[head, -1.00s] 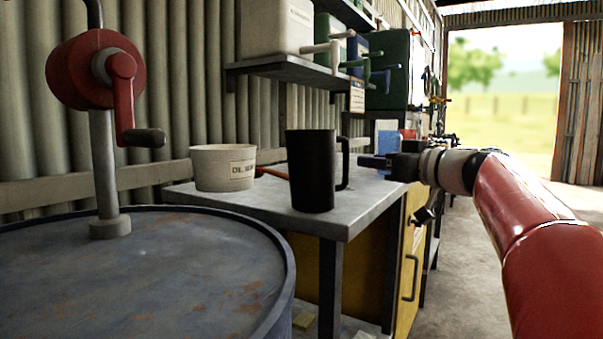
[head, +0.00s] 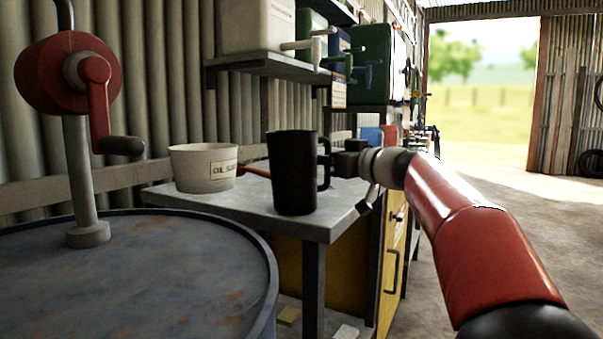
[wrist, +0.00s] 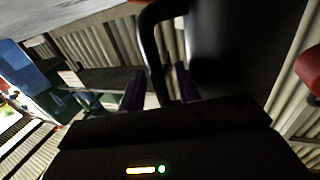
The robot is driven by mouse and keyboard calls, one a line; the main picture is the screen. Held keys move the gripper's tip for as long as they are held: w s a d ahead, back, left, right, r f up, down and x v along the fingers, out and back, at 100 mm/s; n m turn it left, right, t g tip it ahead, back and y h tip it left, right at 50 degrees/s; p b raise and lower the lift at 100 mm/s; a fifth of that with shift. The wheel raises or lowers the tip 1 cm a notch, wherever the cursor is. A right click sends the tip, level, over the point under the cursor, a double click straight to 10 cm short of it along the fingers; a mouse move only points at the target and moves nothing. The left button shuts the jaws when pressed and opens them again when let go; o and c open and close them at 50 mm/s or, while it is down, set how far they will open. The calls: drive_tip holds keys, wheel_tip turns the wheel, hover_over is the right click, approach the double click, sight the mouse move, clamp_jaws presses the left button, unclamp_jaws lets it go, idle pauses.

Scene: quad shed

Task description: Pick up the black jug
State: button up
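The black jug (head: 291,175) stands upright on the grey metal bench (head: 228,206), with its handle on the right side. In the wrist view the jug's dark body (wrist: 240,45) fills the upper right, and its looped handle (wrist: 150,50) comes down in the middle. My gripper (head: 340,162) is at the handle side of the jug. In the wrist view my gripper (wrist: 160,88) is open, with the handle appearing between its two fingers. I cannot tell whether a finger touches the handle. The fingertips are mostly hidden in the head view.
A white tub (head: 203,168) stands left of the jug, with a red-handled tool (head: 256,172) behind. A blue drum (head: 150,275) with a red crank pump (head: 75,75) is at front left. A shelf (head: 270,64) with containers hangs above. Open floor lies right.

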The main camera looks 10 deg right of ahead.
clamp_jaws()
drive_tip(key=shift+r, duration=0.2)
